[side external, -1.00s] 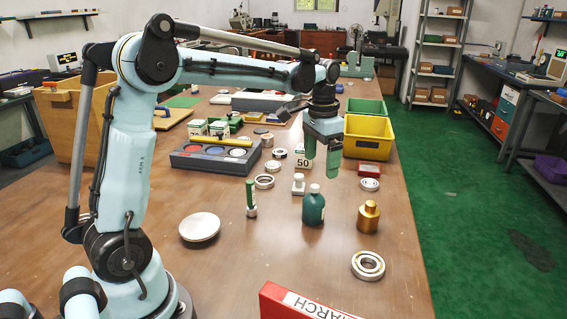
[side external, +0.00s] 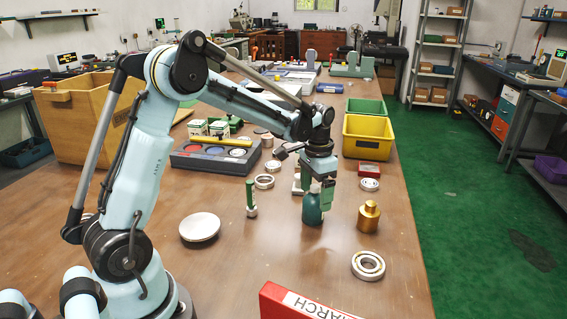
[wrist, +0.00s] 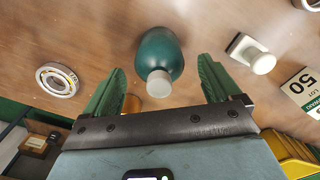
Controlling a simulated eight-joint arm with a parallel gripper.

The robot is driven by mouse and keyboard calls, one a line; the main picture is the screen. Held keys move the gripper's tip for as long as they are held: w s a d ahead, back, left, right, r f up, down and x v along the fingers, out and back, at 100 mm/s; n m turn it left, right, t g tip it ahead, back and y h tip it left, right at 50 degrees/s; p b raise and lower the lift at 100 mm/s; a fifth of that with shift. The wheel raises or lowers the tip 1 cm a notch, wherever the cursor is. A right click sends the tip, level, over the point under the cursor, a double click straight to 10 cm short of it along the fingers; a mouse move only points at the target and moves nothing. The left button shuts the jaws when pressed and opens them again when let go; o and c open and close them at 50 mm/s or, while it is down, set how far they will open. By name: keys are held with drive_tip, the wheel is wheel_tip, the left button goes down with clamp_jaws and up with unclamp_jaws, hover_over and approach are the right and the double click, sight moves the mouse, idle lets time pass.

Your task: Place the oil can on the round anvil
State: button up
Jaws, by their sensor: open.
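A dark green bottle with a white cap, which I take as the oil can (side external: 312,210), stands upright on the wooden table. In the wrist view the bottle (wrist: 160,52) lies between and beyond my fingertips, its cap toward the camera. My gripper (side external: 317,193) is open, pointing down over the bottle and partly hiding it; its green fingers (wrist: 160,84) are apart from the bottle in the wrist view. A flat pale round disc (side external: 200,227), likely the round anvil, lies bare on the table to the left.
A green-handled tool (side external: 251,198) stands between disc and bottle. A brass cylinder (side external: 369,216) and a bearing ring (side external: 368,265) are to the right. A small white block (wrist: 250,52) stands close by. A red box (side external: 305,304) is in front; a yellow bin (side external: 368,138) is behind.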

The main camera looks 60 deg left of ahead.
sight(314, 195)
drive_tip(key=shift+s+f, duration=0.15)
drive_tip(key=shift+f, duration=1.45)
drive_tip(key=c, duration=1.3)
drive_tip(key=shift+r, duration=0.15)
drive_tip(key=shift+c, duration=0.2)
